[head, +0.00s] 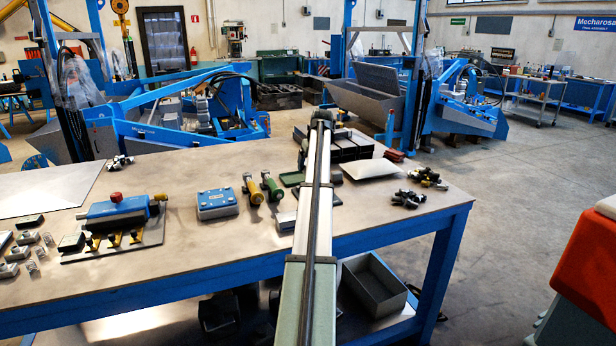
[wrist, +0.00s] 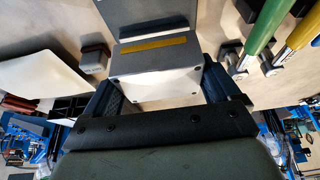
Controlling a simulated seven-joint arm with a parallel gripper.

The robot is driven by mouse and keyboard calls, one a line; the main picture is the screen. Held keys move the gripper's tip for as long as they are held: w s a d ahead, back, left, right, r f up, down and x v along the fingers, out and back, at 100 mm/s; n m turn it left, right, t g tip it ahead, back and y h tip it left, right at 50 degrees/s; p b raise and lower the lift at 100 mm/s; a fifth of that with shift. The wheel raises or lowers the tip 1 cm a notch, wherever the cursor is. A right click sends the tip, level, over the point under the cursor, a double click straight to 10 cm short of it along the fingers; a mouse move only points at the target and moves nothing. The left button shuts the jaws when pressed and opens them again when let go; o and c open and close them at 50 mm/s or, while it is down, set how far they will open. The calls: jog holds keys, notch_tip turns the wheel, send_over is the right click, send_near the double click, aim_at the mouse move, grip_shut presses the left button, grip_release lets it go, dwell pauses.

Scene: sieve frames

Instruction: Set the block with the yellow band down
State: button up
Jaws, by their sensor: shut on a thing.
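The block with the yellow band (wrist: 150,62) is between the two fingers of my gripper (wrist: 160,78) in the wrist view. It is grey, with the yellow stripe across one face and a paler face with small dark dots at its corners. My gripper is shut on it. A flat grey piece (wrist: 148,12) shows just beyond the block, with a dark strip between them; I cannot tell whether they touch. In the head view my arm reaches out over the workbench (head: 180,270) and hides the gripper and the block. I cannot tell the block's height above the bench.
Green-handled (head: 253,190) and yellow-handled (head: 271,187) tools lie left of my arm, beside a blue box (head: 217,204). A pale plate (head: 370,168), a black rack (head: 350,147) and dark clamps (head: 405,199) are to the right.

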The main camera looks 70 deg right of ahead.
jog(key=w+d, duration=0.5)
jog(key=w, duration=0.2)
jog(key=n+t+y, duration=0.1)
jog(key=n, duration=0.3)
send_over(294, 178)
jog(key=s, duration=0.2)
jog(key=shift+w+a+f, duration=0.15)
jog(key=shift+f, duration=2.4)
jog(key=shift+w+a+f, duration=0.1)
jog(key=shift+a+f, duration=0.05)
jog(key=shift+f, duration=2.35)
jog(key=shift+f, duration=0.15)
jog(key=o, duration=1.2)
jog(key=shift+c, duration=0.2)
jog(key=v, duration=1.2)
jog(key=shift+d+r, duration=0.2)
